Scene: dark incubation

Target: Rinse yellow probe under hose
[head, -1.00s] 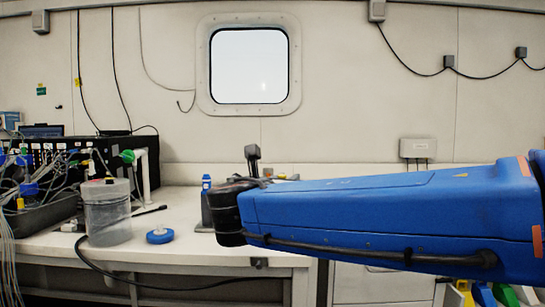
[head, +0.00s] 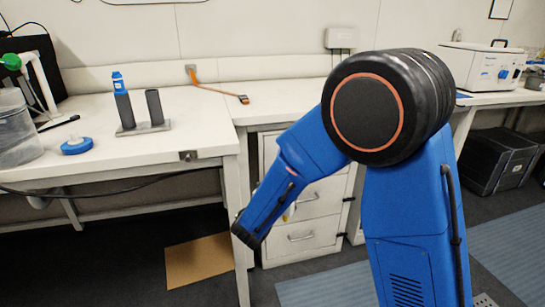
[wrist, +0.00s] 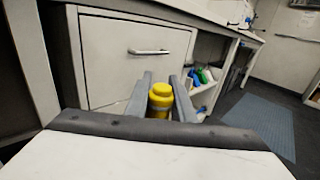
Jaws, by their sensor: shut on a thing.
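The yellow probe (wrist: 160,100) shows in the wrist view with its yellow cap between the two grey fingers. My gripper (wrist: 161,88) is shut on it, in front of a white drawer. A green-tipped part on a white pipe (head: 12,62) stands by a clear container (head: 14,130) at the left edge. I cannot tell if that is the hose.
A two-tube grey holder (head: 143,128) stands on the white table; its left tube holds a blue probe (head: 118,84), its right tube looks empty. Drawers (head: 310,240) stand below.

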